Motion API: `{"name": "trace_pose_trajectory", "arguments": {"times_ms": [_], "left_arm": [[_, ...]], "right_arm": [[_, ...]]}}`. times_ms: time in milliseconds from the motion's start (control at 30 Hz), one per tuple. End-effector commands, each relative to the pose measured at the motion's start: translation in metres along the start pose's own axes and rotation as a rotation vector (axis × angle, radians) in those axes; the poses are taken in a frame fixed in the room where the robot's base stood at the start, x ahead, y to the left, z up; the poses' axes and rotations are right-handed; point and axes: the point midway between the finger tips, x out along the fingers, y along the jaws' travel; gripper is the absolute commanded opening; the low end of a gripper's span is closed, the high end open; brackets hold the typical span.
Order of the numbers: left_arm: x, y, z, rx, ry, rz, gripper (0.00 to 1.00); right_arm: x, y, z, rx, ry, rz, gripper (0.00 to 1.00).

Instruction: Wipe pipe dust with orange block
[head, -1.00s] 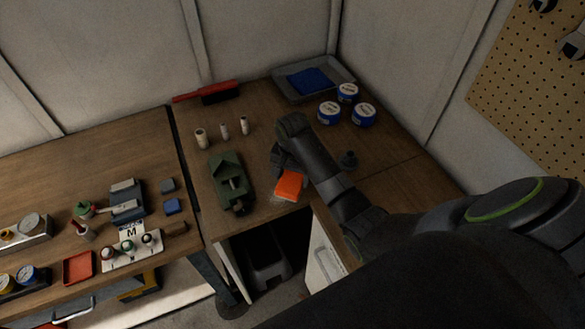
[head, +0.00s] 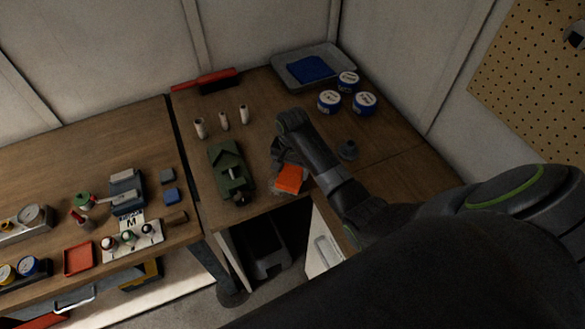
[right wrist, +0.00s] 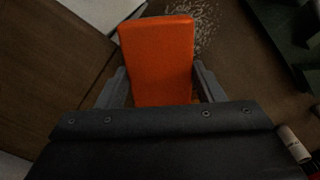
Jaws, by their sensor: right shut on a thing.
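My right gripper (head: 284,165) is shut on the orange block (head: 291,178) near the front edge of the right-hand workbench. In the right wrist view the orange block (right wrist: 158,55) sits between the two fingers (right wrist: 160,90). Pale speckled dust (right wrist: 203,22) lies on the wood beside the block's far end. In the head view a little dust (head: 276,187) shows at the block's left. Whether the block touches the bench is hard to tell. Several short pale pipe-like pieces (head: 224,121) stand behind the green vise. My left gripper is not in view.
The green vise (head: 229,165) stands left of the block. A grey tray with a blue cloth (head: 310,68), several blue-and-white tins (head: 364,103) and a red-handled brush (head: 205,81) are at the back.

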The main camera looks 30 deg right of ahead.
Motion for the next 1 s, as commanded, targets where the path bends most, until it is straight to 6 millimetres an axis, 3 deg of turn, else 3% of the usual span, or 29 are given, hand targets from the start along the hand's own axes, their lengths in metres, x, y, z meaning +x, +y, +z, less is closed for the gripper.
{"name": "trace_pose_trajectory", "arguments": {"times_ms": [1000], "left_arm": [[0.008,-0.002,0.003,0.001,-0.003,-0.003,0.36]], "right_arm": [[0.019,0.000,0.000,0.000,0.000,0.000,0.43]]}}
